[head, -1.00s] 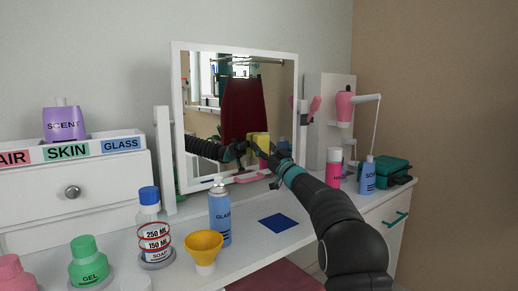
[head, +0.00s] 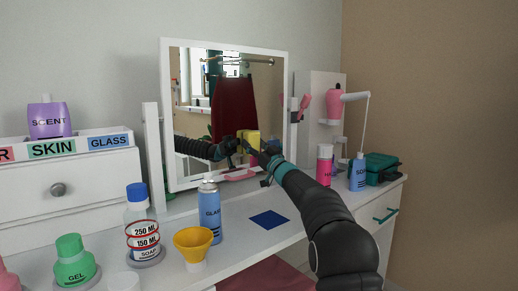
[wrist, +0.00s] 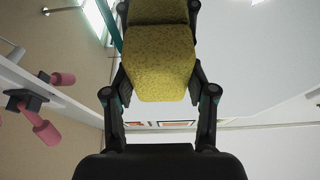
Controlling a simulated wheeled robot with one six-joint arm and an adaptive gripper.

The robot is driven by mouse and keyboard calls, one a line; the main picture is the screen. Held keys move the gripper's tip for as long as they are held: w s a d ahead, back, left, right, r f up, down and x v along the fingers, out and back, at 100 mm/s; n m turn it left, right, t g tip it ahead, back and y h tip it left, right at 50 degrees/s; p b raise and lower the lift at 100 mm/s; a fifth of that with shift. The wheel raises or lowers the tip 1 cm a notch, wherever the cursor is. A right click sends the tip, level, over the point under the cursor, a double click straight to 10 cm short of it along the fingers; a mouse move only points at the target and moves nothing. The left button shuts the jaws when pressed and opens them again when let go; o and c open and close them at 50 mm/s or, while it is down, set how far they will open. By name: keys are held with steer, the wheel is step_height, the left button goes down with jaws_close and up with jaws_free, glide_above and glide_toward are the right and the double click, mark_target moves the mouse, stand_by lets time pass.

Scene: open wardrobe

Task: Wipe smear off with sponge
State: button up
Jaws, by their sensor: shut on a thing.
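My gripper (head: 259,149) is shut on a yellow sponge (wrist: 158,70). It holds the sponge up in front of the tilting white-framed mirror (head: 166,120). In the wrist view the sponge sits between both fingers, and a second yellow shape above it looks like its reflection. In the head view the yellow patch (head: 250,137) is at the lower right of the glass, beside my reflected arm. I cannot tell whether the sponge touches the glass. No smear can be made out; the sponge and arm cover part of the mirror.
On the white table stand a blue glass spray can (head: 210,212), a yellow funnel (head: 194,240), a soap bottle (head: 140,222) and a blue square (head: 269,220). A pink bottle (head: 324,166), blue soap bottle (head: 358,175) and teal case (head: 382,168) stand right of my arm.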

mark_target(202, 147)
steer(key=shift+s+a+f+b, duration=0.1)
steer(key=shift+s+a+b, duration=0.5)
steer(key=shift+a, duration=0.25)
steer(key=shift+s+a+f+b, duration=0.1)
steer(key=shift+s+a+b, duration=0.45)
steer(key=shift+a, duration=0.3)
steer(key=shift+s+a+r, duration=0.15)
steer(key=shift+s+a, duration=0.05)
steer(key=shift+s, duration=0.1)
steer(key=shift+s+a+b, duration=0.45)
steer(key=shift+a, duration=0.35)
steer(key=shift+s+a+b, duration=0.4)
steer(key=shift+s+a, duration=0.05)
steer(key=shift+a, duration=0.35)
steer(key=shift+s+a+b, duration=0.5)
steer(key=shift+s+a, duration=0.1)
steer(key=shift+a, duration=0.25)
steer(key=shift+s+a+b, duration=0.5)
steer(key=shift+s+a, duration=0.1)
steer(key=shift+a, duration=0.2)
steer(key=shift+s+a+b, duration=0.5)
steer(key=shift+s+a, duration=0.1)
steer(key=shift+a, duration=0.25)
steer(key=shift+s+a+b, duration=0.4)
steer(key=shift+s+a, duration=0.1)
steer(key=shift+a, duration=0.3)
steer(key=shift+s+a+b, duration=0.35)
steer(key=shift+s+a, duration=0.15)
steer(key=shift+a, duration=0.3)
